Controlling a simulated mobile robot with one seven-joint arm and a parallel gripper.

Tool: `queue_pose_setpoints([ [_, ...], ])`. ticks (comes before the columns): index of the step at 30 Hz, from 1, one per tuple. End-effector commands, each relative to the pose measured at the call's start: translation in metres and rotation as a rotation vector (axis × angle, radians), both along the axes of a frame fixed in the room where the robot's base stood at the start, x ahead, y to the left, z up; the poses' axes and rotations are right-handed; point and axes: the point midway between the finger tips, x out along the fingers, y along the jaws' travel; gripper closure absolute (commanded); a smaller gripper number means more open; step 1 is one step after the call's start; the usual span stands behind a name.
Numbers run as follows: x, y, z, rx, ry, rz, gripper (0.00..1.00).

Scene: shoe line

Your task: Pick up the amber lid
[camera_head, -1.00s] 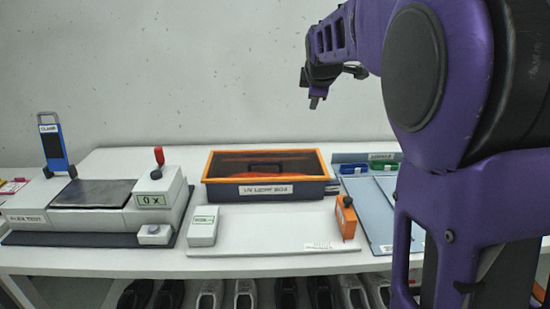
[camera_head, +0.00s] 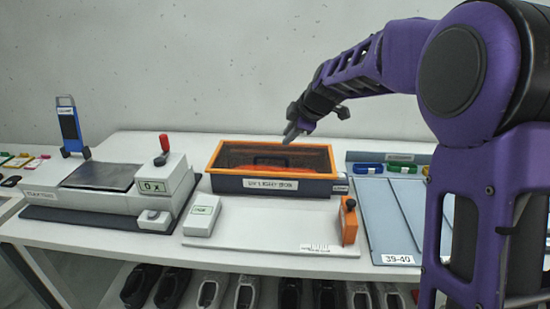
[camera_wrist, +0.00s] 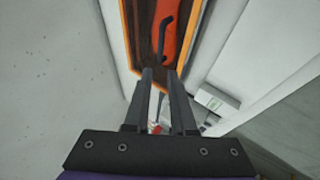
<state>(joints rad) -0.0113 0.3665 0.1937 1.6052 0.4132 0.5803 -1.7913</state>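The amber lid (camera_head: 228,153) is an orange-rimmed, see-through cover with a dark bar handle (camera_head: 271,160). It sits on the dark, labelled box (camera_head: 262,186) at the back middle of the table. An orange-red thing shows through it. In the wrist view the lid's rim (camera_wrist: 126,40) and handle (camera_wrist: 163,38) are at the top, ahead of the fingers. My gripper (camera_head: 290,133) is above the lid in the head view, apart from it. In the wrist view my gripper (camera_wrist: 159,73) has a gap between its fingers and holds nothing.
A grey tester with a red-knobbed block (camera_head: 163,170) stands left. A white plate (camera_head: 270,232) with an orange block (camera_head: 349,220) lies in front of the box. Blue-grey trays (camera_head: 385,215) lie right. Shoes stand on the shelf below.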

Motion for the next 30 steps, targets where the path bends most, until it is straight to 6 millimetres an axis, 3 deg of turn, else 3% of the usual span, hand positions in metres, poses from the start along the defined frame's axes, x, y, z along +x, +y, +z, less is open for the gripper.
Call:
queue_pose_setpoints([
  [9, 0.035, 0.026, -0.053, -0.001, 0.002, 0.000, 0.77],
  [30, 0.072, 0.049, -0.110, -0.001, -0.001, -0.001, 0.77],
])
